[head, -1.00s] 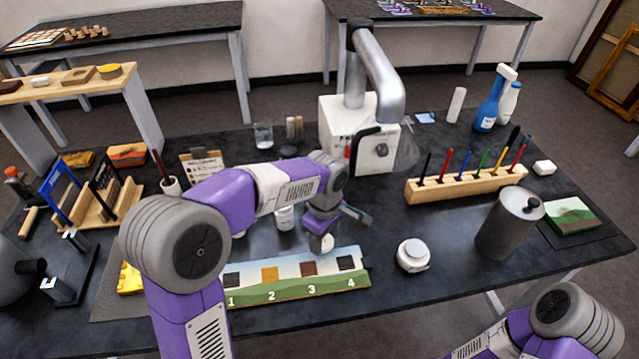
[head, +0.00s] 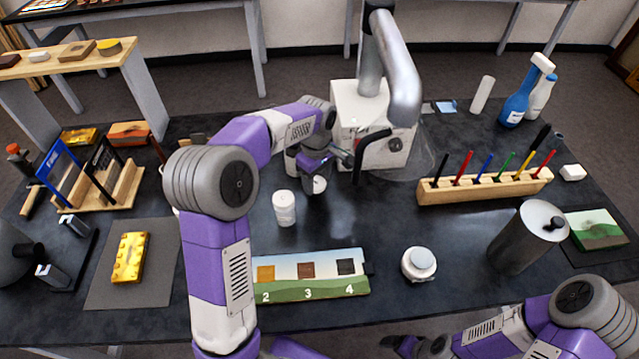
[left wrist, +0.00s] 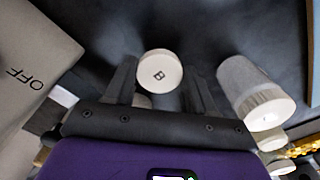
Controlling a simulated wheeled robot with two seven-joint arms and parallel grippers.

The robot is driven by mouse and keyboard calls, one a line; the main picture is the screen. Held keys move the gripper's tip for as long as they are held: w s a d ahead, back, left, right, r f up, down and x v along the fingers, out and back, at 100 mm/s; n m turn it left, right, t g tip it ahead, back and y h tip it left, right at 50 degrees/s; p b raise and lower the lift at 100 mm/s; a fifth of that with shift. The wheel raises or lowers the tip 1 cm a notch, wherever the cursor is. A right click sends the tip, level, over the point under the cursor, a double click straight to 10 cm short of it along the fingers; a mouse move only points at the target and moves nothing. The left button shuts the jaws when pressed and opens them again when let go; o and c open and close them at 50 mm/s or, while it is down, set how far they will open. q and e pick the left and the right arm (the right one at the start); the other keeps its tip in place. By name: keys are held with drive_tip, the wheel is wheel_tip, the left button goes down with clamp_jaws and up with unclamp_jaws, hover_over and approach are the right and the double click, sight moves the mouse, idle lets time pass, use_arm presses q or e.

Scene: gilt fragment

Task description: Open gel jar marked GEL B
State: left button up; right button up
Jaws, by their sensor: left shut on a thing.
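My left gripper (head: 318,172) is left of the white machine's front. It is shut on a white jar (head: 317,186), of which little shows in the head view. In the left wrist view its round white lid (left wrist: 160,70), marked B, sits between the two dark fingers. I cannot tell whether the lid is seated on its body or whether it touches the table. Another white jar (head: 285,208) stands just left of the gripper; a third (head: 418,264) stands right of the picture strip. My right gripper (head: 402,344) is at the bottom edge, its jaws unclear.
The white machine (head: 352,105) with its metal arm stands behind. A pen block (head: 485,187) and grey canister (head: 525,237) are on the right. The numbered picture strip (head: 310,287) lies in front. Bare table lies between strip and machine.

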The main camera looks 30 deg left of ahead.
sight(317, 184)
use_arm(q)
wheel_tip(317, 184, down, 2)
drive_tip(key=shift+f+b, duration=0.15)
drive_tip(key=shift+b, duration=0.45)
drive_tip(key=shift+s+f+b, duration=0.15)
drive_tip(key=shift+f+b, duration=0.35)
drive_tip(key=shift+b, duration=0.1)
drive_tip(key=shift+r, duration=0.1)
use_arm(e)
wheel_tip(317, 184, down, 3)
drive_tip(key=shift+s+f, duration=0.1)
use_arm(q)
drive_tip(key=shift+f, duration=0.2)
drive_tip(key=o, duration=1.2)
drive_tip(key=shift+c, duration=0.2)
